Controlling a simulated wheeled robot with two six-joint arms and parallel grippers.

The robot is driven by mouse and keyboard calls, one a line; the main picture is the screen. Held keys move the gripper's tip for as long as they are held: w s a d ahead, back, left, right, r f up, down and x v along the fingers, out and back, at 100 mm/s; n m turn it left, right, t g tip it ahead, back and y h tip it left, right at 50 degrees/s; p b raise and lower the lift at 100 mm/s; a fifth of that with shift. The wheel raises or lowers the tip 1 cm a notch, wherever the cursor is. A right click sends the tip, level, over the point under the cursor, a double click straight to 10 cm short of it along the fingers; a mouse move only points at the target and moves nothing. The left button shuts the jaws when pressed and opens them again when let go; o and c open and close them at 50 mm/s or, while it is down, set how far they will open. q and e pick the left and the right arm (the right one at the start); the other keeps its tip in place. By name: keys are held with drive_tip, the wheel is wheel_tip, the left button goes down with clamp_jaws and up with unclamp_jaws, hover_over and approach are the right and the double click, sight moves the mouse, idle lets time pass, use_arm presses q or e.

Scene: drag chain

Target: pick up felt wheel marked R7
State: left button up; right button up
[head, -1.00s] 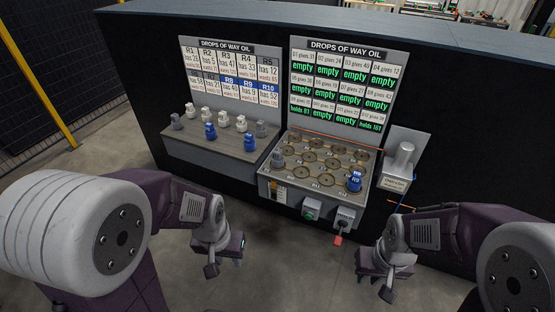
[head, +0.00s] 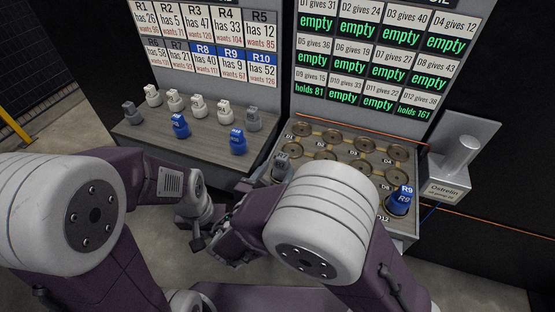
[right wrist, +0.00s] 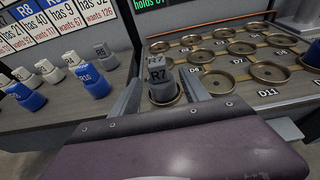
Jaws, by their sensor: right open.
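The felt wheel marked R7 (right wrist: 158,80) is a grey, stepped piece standing upright in a round cup at the tray's near-left corner. In the head view R7 (head: 281,165) shows just above my right arm, partly hidden. My right gripper (right wrist: 159,90) is open, with one finger on each side of R7 in the right wrist view. I cannot tell whether a finger touches it. My left gripper (head: 203,226) hangs low in front of the bench, apart from R7; its jaw opening is unclear.
The tray (right wrist: 285,93) holds several brass-coloured cups, mostly empty. A blue R9 piece (head: 401,198) stands at its right end. A shelf (head: 150,138) at left carries several white, grey and blue pieces. A grey Ostrelin fixture (head: 456,160) stands at right.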

sight(282, 165)
drive_tip(key=shift+w+d, duration=0.15)
drive_tip(key=shift+d, duration=0.15)
drive_tip(key=x, duration=0.3)
drive_tip(key=shift+w+a+f+b, duration=0.1)
drive_tip(key=shift+w+b, duration=0.1)
drive_tip(key=shift+b, duration=0.15)
drive_tip(key=x, duration=0.2)
drive_tip(key=b+x, duration=0.1)
drive_tip(key=x, duration=0.2)
drive_tip(key=shift+w+a, duration=0.2)
drive_tip(key=shift+s, duration=0.1)
drive_tip(key=shift+c, duration=0.6)
clamp_jaws()
drive_tip(key=shift+r, duration=0.3)
